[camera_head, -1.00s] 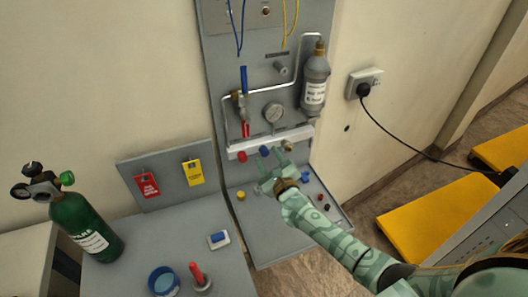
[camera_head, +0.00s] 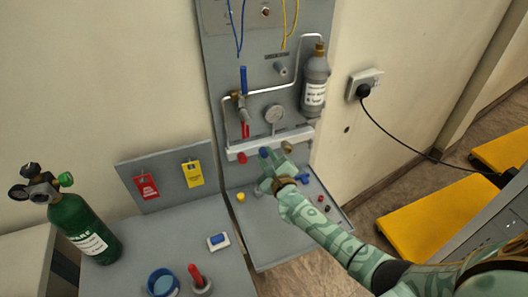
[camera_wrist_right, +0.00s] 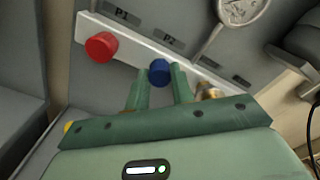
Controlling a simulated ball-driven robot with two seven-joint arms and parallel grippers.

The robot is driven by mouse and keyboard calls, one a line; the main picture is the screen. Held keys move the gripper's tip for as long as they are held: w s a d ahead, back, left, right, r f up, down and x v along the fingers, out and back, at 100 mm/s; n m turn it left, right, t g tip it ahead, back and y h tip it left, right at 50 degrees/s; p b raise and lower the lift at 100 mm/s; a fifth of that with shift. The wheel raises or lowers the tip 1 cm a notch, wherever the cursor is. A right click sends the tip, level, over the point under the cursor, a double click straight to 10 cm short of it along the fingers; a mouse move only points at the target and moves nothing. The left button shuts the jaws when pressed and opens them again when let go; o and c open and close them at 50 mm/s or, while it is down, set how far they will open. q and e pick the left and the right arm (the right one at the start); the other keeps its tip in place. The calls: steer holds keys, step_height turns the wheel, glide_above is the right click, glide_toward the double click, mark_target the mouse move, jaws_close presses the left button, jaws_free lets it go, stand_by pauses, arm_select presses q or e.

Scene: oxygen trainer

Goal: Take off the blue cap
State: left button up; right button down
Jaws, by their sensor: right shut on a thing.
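The blue cap (camera_head: 265,152) sits on the white manifold bar (camera_head: 243,149) low on the grey wall panel. It also shows in the right wrist view (camera_wrist_right: 159,72), between the tips of the two green fingers. My right gripper (camera_head: 275,162) reaches in from the lower right and is shut on the blue cap. The fingers hide part of the cap's sides. The cap appears to be still at the bar; I cannot tell if there is any gap behind it. My left gripper is not in view.
A red cap (camera_wrist_right: 101,46) is left of the blue one, and a brass fitting (camera_head: 288,147) is close on its right. A pressure gauge (camera_head: 274,114) is above. Small loose parts lie on the shelf below. A green cylinder (camera_head: 80,225) stands at the left.

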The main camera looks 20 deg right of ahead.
steer(key=shift+r+n, duration=0.1)
steer(key=shift+n, duration=0.7)
steer(key=n+p, duration=0.1)
steer(key=n, duration=0.2)
steer(key=shift+n, duration=0.4)
steer(key=shift+n+p, duration=0.5)
steer(key=shift+n, duration=1.2)
